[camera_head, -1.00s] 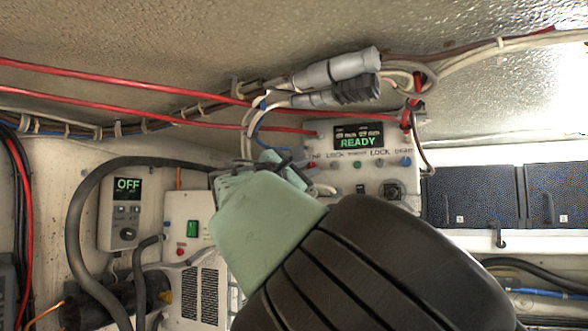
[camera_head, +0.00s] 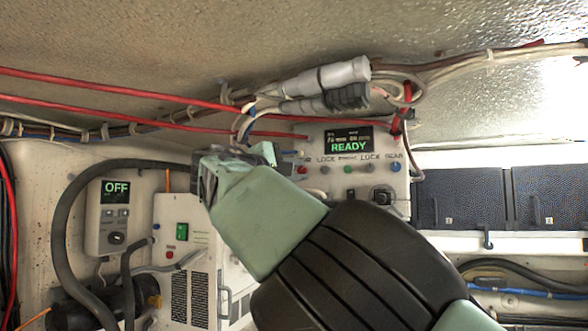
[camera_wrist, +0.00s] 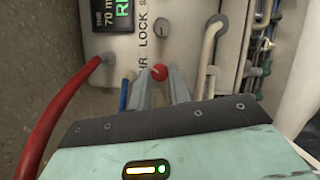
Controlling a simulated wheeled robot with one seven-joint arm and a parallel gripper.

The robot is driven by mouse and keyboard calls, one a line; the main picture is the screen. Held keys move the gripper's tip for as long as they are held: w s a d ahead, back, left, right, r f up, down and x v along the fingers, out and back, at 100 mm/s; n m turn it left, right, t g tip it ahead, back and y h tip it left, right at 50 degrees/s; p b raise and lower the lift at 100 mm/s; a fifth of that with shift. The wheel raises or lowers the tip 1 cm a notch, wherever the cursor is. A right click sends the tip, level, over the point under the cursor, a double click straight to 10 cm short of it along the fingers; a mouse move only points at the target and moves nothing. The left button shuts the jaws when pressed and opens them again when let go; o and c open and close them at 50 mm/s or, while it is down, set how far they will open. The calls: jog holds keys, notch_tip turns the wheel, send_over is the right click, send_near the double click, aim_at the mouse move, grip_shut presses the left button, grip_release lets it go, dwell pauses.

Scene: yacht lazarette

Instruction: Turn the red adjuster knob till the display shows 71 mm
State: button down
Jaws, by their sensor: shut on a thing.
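The red adjuster knob (camera_wrist: 159,72) shows in the wrist view between the tips of my gripper (camera_wrist: 158,88), whose two grey fingers are shut on it. In the head view a bit of the red knob (camera_head: 302,169) shows at the left end of the panel's row of knobs. My wrist hides much of the fingers there. The display (camera_wrist: 110,12) is cut off in the wrist view, turned sideways, and reads THR 70 m. In the head view the display (camera_head: 348,141) reads READY in green; its small upper figures are hard to read.
A grey lock knob (camera_wrist: 161,27) sits near the red one. A red cable (camera_wrist: 62,100) and a white hose (camera_wrist: 209,50) run close to my fingers. In the head view, grey connectors (camera_head: 325,78) hang above, and a controller reading OFF (camera_head: 115,190) is at left.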

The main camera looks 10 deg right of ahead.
jog(key=shift+m+g+p, duration=0.3)
jog(key=shift+m+p, duration=0.05)
jog(key=shift+m, duration=0.85)
jog(key=shift+y, duration=0.3)
jog(key=c, duration=1.3)
grip_release()
jog(key=v, duration=1.7)
jog(key=shift+a+p, duration=0.2)
jog(key=shift+p, duration=0.1)
jog(key=shift+s+r, duration=0.15)
